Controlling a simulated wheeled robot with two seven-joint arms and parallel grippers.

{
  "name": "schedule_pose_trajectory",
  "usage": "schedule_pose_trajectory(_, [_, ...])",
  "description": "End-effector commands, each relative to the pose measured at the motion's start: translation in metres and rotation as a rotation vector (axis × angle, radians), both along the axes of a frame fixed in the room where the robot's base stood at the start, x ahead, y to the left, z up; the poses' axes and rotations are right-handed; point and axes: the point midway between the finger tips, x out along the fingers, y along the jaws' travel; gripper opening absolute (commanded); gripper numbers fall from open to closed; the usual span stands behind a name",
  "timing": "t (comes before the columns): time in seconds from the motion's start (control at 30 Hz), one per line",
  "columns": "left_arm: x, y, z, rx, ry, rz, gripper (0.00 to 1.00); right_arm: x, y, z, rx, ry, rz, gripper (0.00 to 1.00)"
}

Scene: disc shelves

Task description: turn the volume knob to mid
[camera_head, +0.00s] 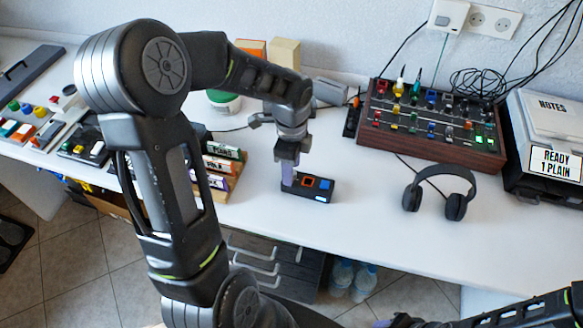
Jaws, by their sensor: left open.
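A small black box (318,195) with an orange-edged square and a blue button sits on the white table in the middle. My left gripper (288,183) points down at the box's left end, with a pale violet finger at or just over it. The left gripper is open; whether it touches the box is unclear. I cannot make out a volume knob for certain; the gripper hides the box's left end. My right arm crosses the bottom right, and a bit of my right gripper (383,323) shows at the lower edge, too cut off to read its jaws.
A wood-sided mixer (437,148) with many coloured knobs stands behind, to the right. Headphones (440,190) lie in front of it. A rack of discs (222,170) is close to the left of my gripper. Bare table (370,225) lies right of the box.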

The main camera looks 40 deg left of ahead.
Motion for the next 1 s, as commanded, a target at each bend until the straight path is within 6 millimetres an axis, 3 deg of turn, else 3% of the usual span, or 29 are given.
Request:
schedule_pose_trajectory(0.43, [0.001, 0.000, 0.065, 0.000, -0.004, 0.000, 0.45, 0.000, 0.000, 0.001, 0.000, 0.000, 0.000, 0.37])
schedule_pose_trajectory(1.0, [0.000, 0.000, 0.070, 0.000, -0.001, -0.001, 0.45, 0.000, 0.000, 0.001, 0.000, 0.000, 0.000, 0.37])
